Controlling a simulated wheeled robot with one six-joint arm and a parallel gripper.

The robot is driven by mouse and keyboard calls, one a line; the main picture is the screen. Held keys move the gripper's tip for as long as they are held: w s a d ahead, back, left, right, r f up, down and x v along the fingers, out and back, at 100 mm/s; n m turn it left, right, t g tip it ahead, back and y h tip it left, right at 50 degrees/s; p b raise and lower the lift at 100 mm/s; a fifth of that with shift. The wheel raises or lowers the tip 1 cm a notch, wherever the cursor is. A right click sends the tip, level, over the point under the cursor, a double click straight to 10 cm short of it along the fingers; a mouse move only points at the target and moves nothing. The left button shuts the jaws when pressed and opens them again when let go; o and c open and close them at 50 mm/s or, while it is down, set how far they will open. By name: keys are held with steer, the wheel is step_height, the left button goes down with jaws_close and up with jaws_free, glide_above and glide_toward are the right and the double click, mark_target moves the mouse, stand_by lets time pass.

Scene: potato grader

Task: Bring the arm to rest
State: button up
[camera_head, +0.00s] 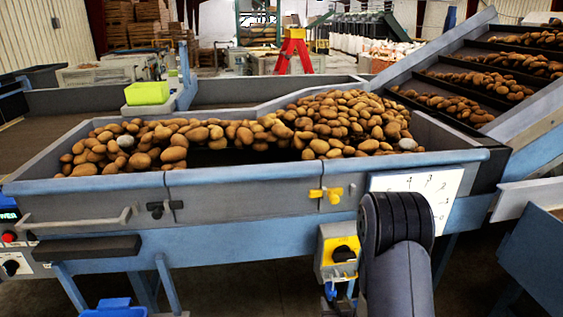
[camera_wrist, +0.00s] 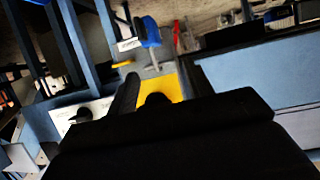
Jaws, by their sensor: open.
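My arm (camera_head: 397,245) rises from the bottom right of the head view, in front of the grader's blue and grey frame. Its dark rounded part overlaps the white panel. My gripper (camera_wrist: 158,84) shows only as dark shapes in the wrist view, open, with nothing seen between its fingers. Its black body fills the lower middle there. Behind it is a yellow-faced switch box with a black knob, which also shows beside my arm in the head view (camera_head: 340,254). In the head view I cannot make out the gripper.
The grader bed (camera_head: 225,186) holds many potatoes, with two pale lumps among them. A sloping conveyor (camera_head: 455,72) rises at the right. A yellow handle (camera_head: 326,194) and a black latch (camera_head: 164,209) stick out in front. A lime-green bin (camera_head: 147,93) sits behind.

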steer(key=shift+s+d+r+m+h+p, duration=0.1)
steer(key=shift+s+r+m+h+p, duration=0.25)
steer(key=shift+s+r+p, duration=2.05)
steer(key=shift+w+f+p, duration=1.05)
